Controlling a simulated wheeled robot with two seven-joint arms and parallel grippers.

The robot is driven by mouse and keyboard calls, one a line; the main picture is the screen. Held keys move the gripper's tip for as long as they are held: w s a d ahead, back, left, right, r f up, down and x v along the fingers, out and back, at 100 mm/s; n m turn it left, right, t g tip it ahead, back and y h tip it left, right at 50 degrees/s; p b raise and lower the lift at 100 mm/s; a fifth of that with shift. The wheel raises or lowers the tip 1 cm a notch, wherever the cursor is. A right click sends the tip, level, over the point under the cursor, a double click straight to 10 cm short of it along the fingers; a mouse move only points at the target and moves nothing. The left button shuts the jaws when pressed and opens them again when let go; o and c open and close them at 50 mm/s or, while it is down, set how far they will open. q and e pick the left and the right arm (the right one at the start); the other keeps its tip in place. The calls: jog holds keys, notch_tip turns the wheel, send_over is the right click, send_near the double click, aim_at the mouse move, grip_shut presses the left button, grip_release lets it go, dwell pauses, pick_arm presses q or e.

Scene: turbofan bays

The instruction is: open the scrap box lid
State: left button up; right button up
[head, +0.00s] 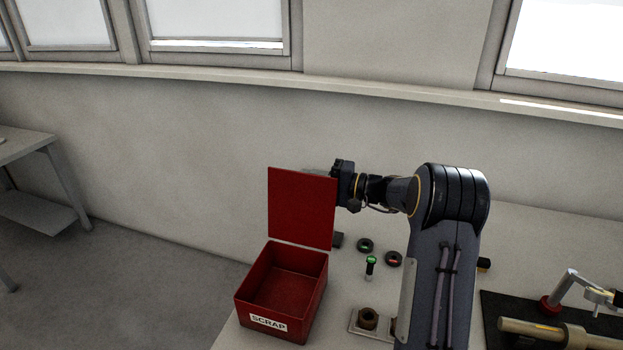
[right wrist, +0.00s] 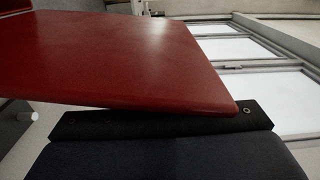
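The red scrap box (head: 262,320) stands at the table's left end with a white SCRAP label on its front. Its red lid (head: 301,209) stands upright at the back of the box, so the box is open, and its inside looks empty. My right gripper (head: 318,171) is at the lid's upper right edge, mostly behind it. In the right wrist view the lid (right wrist: 130,60) fills much of the picture and covers the fingers. I cannot tell whether they grip the lid or only touch it.
On the table (head: 338,325), right of the box, are a green-topped part (head: 371,266), dark rings (head: 394,259) and a brown nut (head: 368,318) on a plate. A black mat (head: 495,335) with a metal shaft lies at the right. A wall stands behind.

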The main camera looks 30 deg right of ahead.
aim_at(306, 185)
grip_shut()
jog(key=s+a+n+b, duration=0.1)
jog(key=b, duration=0.3)
jog(key=s+a+n+b, duration=0.1)
jog(key=b, duration=0.2)
jog(key=shift+s+a+r+b, duration=0.15)
jog(key=shift+a+b, duration=0.1)
jog(key=shift+b, duration=0.15)
jog(key=shift+s+a+r+n+b, duration=0.2)
jog(key=shift+a+r+n+b, duration=0.1)
jog(key=shift+a+r+b, duration=0.1)
jog(key=shift+d, duration=0.1)
